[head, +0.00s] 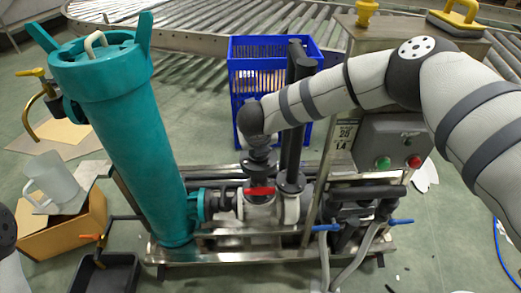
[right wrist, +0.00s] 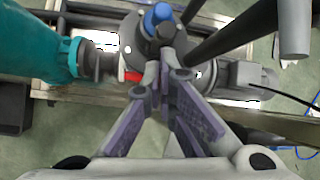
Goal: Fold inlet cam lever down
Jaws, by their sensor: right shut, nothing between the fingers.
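My right gripper (head: 260,165) reaches down over the grey pipe body (head: 260,208) at the middle of the skid. In the right wrist view its fingertips (right wrist: 167,65) meet, shut and empty, over the pipework. A red part (head: 258,191) lies across the body just below the gripper; it also shows left of the fingertips in the right wrist view (right wrist: 132,76). I cannot tell if it is the inlet cam lever. A blue knob (right wrist: 158,16) sits just beyond the fingertips. The teal filter housing (head: 130,140) stands tilted at left. My left gripper is out of view.
A blue crate (head: 236,80) stands behind the skid. Dark upright pipes (head: 295,110) rise close beside my right gripper. A control box (head: 370,143) with green and red buttons is at right. A cardboard box with a clear jug (head: 50,178) is at left.

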